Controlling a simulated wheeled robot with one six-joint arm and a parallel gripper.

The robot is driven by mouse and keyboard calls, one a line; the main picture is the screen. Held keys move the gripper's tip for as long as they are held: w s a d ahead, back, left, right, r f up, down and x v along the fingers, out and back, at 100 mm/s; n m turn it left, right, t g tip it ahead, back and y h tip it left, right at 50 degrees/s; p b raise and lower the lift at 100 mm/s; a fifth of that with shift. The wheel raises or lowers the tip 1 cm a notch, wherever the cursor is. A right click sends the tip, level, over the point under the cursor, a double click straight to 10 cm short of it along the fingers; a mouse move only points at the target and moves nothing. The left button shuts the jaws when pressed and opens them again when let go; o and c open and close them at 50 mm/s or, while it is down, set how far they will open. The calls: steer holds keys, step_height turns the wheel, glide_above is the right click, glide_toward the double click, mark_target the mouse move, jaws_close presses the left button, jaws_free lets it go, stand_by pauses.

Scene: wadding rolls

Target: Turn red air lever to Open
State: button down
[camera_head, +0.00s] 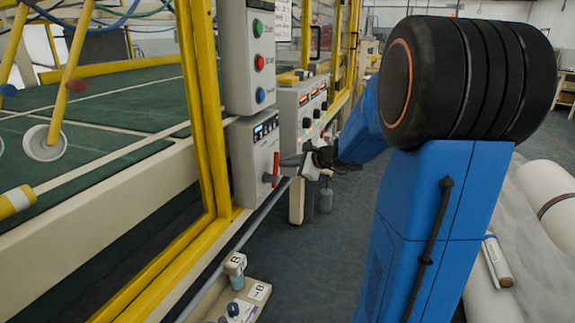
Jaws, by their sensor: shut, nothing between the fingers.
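The red air lever (276,166) stands near upright on the front of a grey control box (248,148) mounted on the yellow machine frame. My gripper (284,161) comes in from the right with its fingers pointing left. The fingers are shut with nothing seen between them, and their tips are at or very near the lever's right side. I cannot tell whether they touch it. The lever's position markings are too small to read.
A button panel (260,58) with green, red and blue buttons sits above the lever box. Another control panel (305,105) stands behind my gripper. A yellow post (205,110) is to the left. White rolls (550,200) lie at right. Dark floor is open between.

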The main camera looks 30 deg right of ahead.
steer(key=shift+s+a+r, duration=0.35)
steer(key=shift+s+a, duration=0.25)
steer(key=shift+a, duration=0.25)
steer(key=shift+s+a+f, duration=0.1)
steer(key=shift+s+a, duration=0.1)
steer(key=shift+a, duration=0.1)
steer(key=w+d, duration=0.2)
steer(key=d, duration=0.2)
steer(key=s+d, duration=0.1)
steer(key=s, duration=0.8)
steer(key=shift+s+d, duration=0.35)
steer(key=shift+s, duration=0.05)
stand_by(0.3)
